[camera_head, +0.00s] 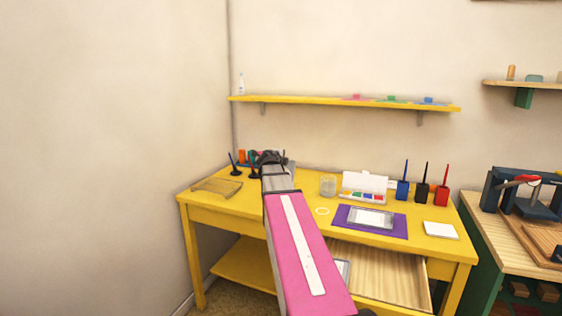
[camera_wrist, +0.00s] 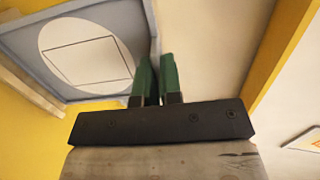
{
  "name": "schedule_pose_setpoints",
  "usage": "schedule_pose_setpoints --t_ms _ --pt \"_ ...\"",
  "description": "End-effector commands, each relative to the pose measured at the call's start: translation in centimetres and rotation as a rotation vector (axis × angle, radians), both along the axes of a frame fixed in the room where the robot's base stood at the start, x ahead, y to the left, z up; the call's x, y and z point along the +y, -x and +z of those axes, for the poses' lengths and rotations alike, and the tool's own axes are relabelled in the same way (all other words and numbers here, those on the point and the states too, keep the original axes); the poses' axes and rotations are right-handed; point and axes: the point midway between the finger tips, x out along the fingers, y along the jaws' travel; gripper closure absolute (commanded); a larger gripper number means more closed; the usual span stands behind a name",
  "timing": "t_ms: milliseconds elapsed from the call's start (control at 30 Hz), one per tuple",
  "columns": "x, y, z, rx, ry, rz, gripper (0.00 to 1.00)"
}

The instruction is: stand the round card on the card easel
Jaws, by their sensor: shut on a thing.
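The round card (camera_wrist: 60,42) fills the upper left of the wrist view. It looks like a grey-blue, square-edged panel with a white disc on its face and a thin dark square outline on the disc. My gripper (camera_wrist: 157,62) is shut at the panel's right edge, its two green fingers close together. The grip point itself is hidden between the fingers. A low tan frame (camera_head: 217,186), which looks like the card easel, stands at the left of the yellow desk. My gripper (camera_head: 267,157) is to its right and behind it in the head view.
Dark holders (camera_head: 234,166) stand at the back left. A clear jar (camera_head: 327,186), a paint box (camera_head: 363,197) and several coloured pots stand at the back right. A purple mat (camera_head: 341,217) lies in front of them. The drawer (camera_head: 385,275) is open.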

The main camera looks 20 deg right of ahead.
Motion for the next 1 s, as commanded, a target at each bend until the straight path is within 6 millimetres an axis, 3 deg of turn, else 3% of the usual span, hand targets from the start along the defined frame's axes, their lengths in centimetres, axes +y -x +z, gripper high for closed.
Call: schedule_pose_setpoints --t_ms 133,233,267,667,1000 --pt "0.0 0.0 0.0 0.000 0.000 0.000 1.00" --pt "0.0 0.0 0.0 0.000 0.000 0.000 0.68" --pt "0.0 0.0 0.0 0.000 0.000 0.000 0.64" --pt "0.3 0.4 0.1 0.000 0.000 0.000 0.64" --pt "3.2 4.0 1.4 -0.001 0.000 0.001 0.64"
